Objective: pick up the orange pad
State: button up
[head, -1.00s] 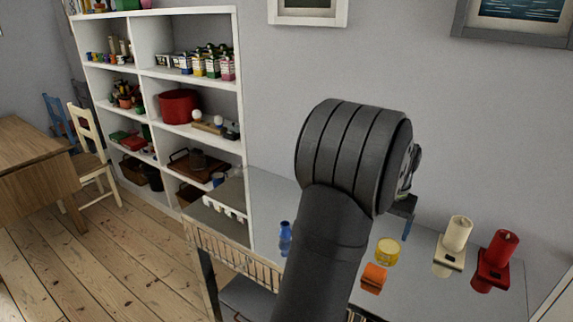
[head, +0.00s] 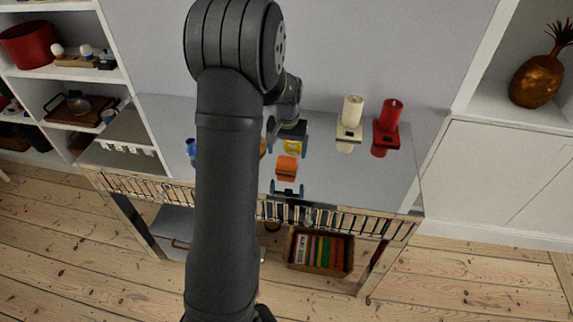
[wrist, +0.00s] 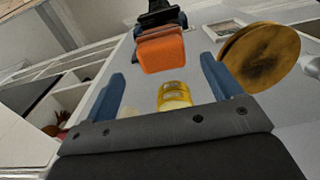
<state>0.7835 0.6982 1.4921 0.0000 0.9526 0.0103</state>
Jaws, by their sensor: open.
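My gripper (head: 288,139) is open and empty, above the tabletop and behind the pad in the head view. Its two blue fingers also show in the wrist view (wrist: 162,84). A yellow item (head: 293,148) lies just behind the pad and shows between the fingers in the wrist view (wrist: 174,96).
A cream candle (head: 353,110) and a red candle (head: 391,114) stand to the right on holders. A blue bottle (head: 191,150) stands left. A round brown-gold thing (wrist: 260,57) is near the right finger in the wrist view. A crate (head: 320,271) sits below.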

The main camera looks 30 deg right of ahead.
aim_at(287, 160)
jog(key=shift+w+f, duration=0.15)
jog(key=shift+f, duration=2.65)
jog(key=c, duration=1.1)
